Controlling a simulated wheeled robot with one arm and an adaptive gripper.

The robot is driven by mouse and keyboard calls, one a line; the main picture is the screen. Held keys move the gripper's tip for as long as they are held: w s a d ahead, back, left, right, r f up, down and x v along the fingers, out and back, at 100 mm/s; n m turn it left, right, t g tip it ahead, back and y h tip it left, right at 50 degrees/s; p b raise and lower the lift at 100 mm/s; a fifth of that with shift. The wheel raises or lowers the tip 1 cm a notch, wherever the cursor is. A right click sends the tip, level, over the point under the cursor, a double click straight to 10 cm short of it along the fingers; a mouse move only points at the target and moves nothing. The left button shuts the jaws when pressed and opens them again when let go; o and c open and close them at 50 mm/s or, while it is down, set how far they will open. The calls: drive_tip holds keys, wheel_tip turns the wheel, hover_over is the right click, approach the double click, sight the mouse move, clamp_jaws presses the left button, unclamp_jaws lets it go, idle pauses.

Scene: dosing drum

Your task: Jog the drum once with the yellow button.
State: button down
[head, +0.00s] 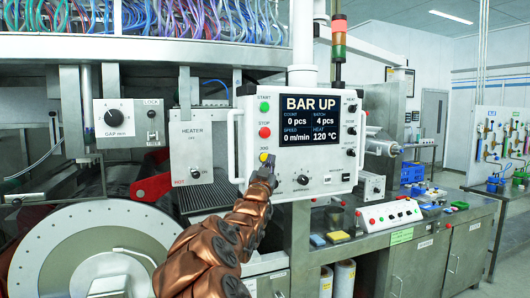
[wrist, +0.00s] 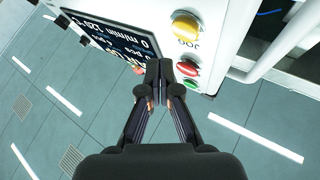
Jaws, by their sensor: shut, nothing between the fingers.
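The yellow button (head: 264,157), labelled JOG, is the lowest of three on the left edge of the white control panel (head: 330,185). In the wrist view the yellow button (wrist: 187,27) is whole and uncovered, above and right of the fingertips. My gripper (head: 267,170) is shut and empty, its tips just below the button in the head view. In the wrist view my gripper (wrist: 159,68) has its tips in front of the panel; I cannot tell the gap to its face. The panel's screen (head: 310,119) reads BAR UP, 0 pcs, 0 m/min, 120 °C. The drum (head: 45,240) is at lower left.
The red button (head: 265,132) and green button (head: 265,107) sit above the yellow one. A HEATER box (head: 198,145) is left of the panel. A white handle runs along the panel's left side. A smaller button box (head: 390,215) stands on the bench at right.

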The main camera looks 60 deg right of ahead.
sight(269, 151)
drive_tip(key=shift+w+d+p, duration=0.5)
drive_tip(key=shift+w+d, duration=0.1)
drive_tip(key=shift+w, duration=0.2)
drive_tip(key=shift+w, duration=0.15)
idle(1.0)
drive_tip(key=shift+w+d, duration=0.2)
drive_tip(key=shift+d, duration=0.05)
drive_tip(key=shift+w+d+p, duration=0.2)
drive_tip(key=shift+w+p, duration=0.2)
idle(0.8)
drive_tip(key=shift+s+f, duration=0.1)
drive_tip(key=shift+s, duration=0.05)
drive_tip(key=shift+s+a+b, duration=0.45)
drive_tip(key=shift+s+b, duration=0.1)
drive_tip(key=shift+b, duration=0.35)
drive_tip(key=shift+s, duration=0.15)
